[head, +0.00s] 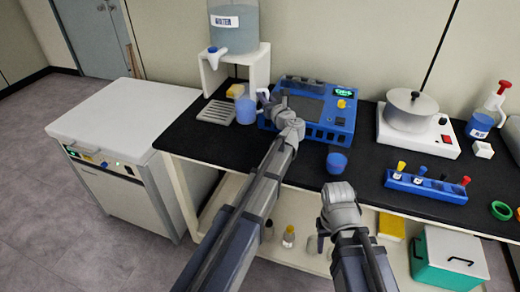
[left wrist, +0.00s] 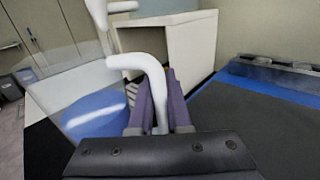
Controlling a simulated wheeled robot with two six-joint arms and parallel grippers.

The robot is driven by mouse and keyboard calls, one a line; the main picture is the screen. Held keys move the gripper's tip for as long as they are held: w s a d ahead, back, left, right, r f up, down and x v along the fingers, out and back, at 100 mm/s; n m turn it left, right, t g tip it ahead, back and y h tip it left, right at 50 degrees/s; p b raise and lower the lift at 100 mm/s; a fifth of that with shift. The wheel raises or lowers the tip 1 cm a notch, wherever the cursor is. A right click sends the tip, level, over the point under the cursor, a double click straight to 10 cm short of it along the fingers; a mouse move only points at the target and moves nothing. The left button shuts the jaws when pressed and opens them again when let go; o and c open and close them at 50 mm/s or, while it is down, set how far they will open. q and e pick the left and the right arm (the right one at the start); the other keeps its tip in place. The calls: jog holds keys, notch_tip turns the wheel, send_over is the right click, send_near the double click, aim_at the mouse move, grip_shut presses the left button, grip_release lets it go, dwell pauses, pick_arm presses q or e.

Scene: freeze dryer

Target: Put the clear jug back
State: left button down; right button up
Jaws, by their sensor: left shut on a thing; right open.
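The clear jug (head: 245,108) with blue liquid in it is on the left part of the black counter, beside the grey drip tray (head: 216,112) and in front of the white stand. My left gripper (head: 267,98) is at its right side. In the left wrist view the jug (left wrist: 92,112) is on the left, and its pale handle (left wrist: 155,80) runs between the shut fingers (left wrist: 160,105). I cannot tell whether its base touches the counter. My right gripper (head: 339,190) is open and empty at the counter's front, below a small blue cup (head: 337,162).
A water tank (head: 234,28) with a tap sits on the white stand (head: 263,62). A blue device (head: 310,108) is just right of the jug. Farther right are a hotplate with a pot (head: 410,110) and a blue rack (head: 425,187). The counter (head: 205,143) is clear at front left.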

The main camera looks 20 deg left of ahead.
pick_arm(q)
jog(key=s+d+r+m+t+h+p, duration=0.2)
jog(key=s+d, duration=0.4)
jog(key=d, duration=0.2)
notch_tip(320, 180, down, 10)
jog(key=b, duration=1)
jog(key=shift+b, duration=0.3)
jog(key=shift+f, duration=0.15)
jog(key=c, duration=0.9)
grip_release()
jog(key=shift+a, duration=0.1)
